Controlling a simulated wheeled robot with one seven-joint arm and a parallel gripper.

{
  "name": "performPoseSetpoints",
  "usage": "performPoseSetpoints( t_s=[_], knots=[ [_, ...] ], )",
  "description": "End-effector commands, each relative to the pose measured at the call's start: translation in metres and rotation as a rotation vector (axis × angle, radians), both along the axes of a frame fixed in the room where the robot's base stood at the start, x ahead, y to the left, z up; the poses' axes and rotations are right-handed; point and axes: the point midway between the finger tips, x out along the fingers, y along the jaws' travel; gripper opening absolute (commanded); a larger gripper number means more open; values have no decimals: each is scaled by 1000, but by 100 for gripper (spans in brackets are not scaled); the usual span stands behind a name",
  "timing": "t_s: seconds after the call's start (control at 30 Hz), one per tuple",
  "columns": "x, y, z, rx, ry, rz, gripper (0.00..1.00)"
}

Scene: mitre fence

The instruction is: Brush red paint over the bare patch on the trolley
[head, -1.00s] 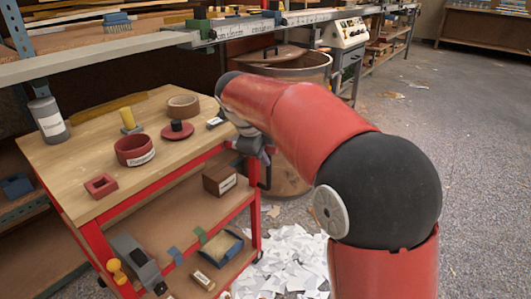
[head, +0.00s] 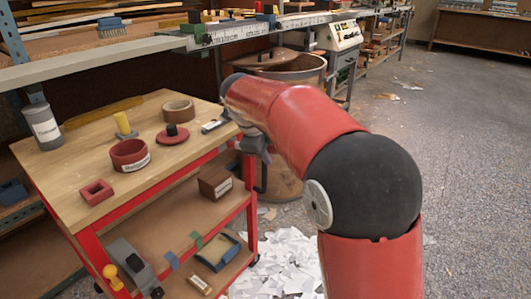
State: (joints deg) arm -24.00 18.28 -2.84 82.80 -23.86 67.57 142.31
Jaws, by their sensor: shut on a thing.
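The trolley (head: 206,164) has a red frame, a wooden top and lower shelves, and stands at the left. On its top are a round red pot (head: 130,160) with a white label and a red disc with a black knob (head: 172,135). The bare patch cannot be made out. My gripper (head: 256,148) is at the trolley's right edge, near its top corner, partly hidden by my red arm. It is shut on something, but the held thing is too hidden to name. Whether it touches the trolley cannot be told.
The top also holds a grey canister (head: 44,126), a brown ring (head: 178,109), a yellow-handled piece (head: 123,124) and a red square block (head: 96,192). A large bin (head: 300,66) stands behind my arm. Paper scraps (head: 288,262) litter the floor. Open floor lies at right.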

Motion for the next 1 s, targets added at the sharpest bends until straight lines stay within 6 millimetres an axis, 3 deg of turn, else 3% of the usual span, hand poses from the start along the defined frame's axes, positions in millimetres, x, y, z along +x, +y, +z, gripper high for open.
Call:
performPoseSetpoints(
  t_s=[1.0],
  knots=[
    [21, -16, 0, 1, -2, 1, 0]
  ],
)
